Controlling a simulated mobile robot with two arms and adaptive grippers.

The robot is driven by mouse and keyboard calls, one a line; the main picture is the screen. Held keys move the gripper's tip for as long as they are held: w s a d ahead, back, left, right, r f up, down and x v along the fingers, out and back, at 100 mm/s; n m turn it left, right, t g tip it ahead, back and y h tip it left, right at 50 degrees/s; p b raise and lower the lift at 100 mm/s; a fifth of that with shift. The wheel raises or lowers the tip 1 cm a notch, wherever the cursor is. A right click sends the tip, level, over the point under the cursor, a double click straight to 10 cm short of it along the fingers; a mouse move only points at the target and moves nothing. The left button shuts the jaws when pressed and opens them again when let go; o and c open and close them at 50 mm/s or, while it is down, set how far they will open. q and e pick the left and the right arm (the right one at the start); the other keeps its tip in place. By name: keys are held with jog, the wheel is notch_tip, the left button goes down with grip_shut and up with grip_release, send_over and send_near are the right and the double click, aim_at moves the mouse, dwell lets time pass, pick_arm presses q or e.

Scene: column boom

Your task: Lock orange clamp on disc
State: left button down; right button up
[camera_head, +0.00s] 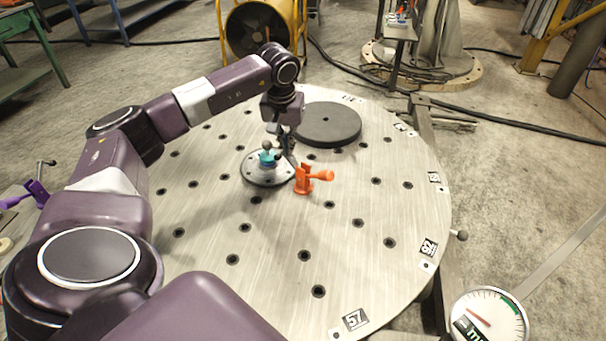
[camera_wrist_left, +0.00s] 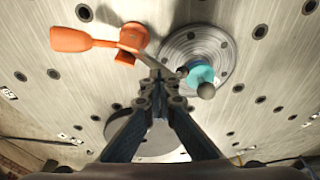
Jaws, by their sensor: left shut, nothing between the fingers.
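The orange clamp (camera_head: 303,181) stands on the round perforated table beside a light metal disc (camera_head: 256,176), its handle pointing right. In the left wrist view the clamp's orange handle (camera_wrist_left: 75,39) points left, and a grey bar runs from the clamp toward my fingertips. A teal part with a grey ball knob (camera_head: 267,146) sits on the metal disc, which also shows in the left wrist view (camera_wrist_left: 190,45). My left gripper (camera_head: 284,150) is shut and empty, pointing down close to the clamp and disc. Whether it touches the clamp cannot be told. My right gripper is out of view.
A dark round plate (camera_head: 327,125) lies on the table (camera_head: 400,205) behind the clamp. The table's front and right areas have holes but are clear. A dial gauge (camera_head: 489,318) is at the lower right. A purple clamp (camera_head: 36,192) is at the left, and a yellow-framed fan (camera_head: 258,27) stands behind.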

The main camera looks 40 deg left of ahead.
pick_arm(q)
jog(key=shift+a+f+b, duration=0.25)
jog(key=shift+f+b, duration=0.3)
jog(key=shift+f, duration=0.7)
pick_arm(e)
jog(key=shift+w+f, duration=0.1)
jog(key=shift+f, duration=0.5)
pick_arm(q)
jog(key=shift+r, duration=0.1)
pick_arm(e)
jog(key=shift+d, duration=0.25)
pick_arm(q)
notch_tip(320, 180, up, 4)
jog(key=p, duration=0.3)
jog(key=shift+r+p, duration=0.2)
jog(key=shift+p, duration=0.2)
notch_tip(320, 180, up, 3)
jog(key=shift+f+p, duration=0.1)
jog(key=shift+p, duration=1.05)
jog(key=shift+f, duration=0.1)
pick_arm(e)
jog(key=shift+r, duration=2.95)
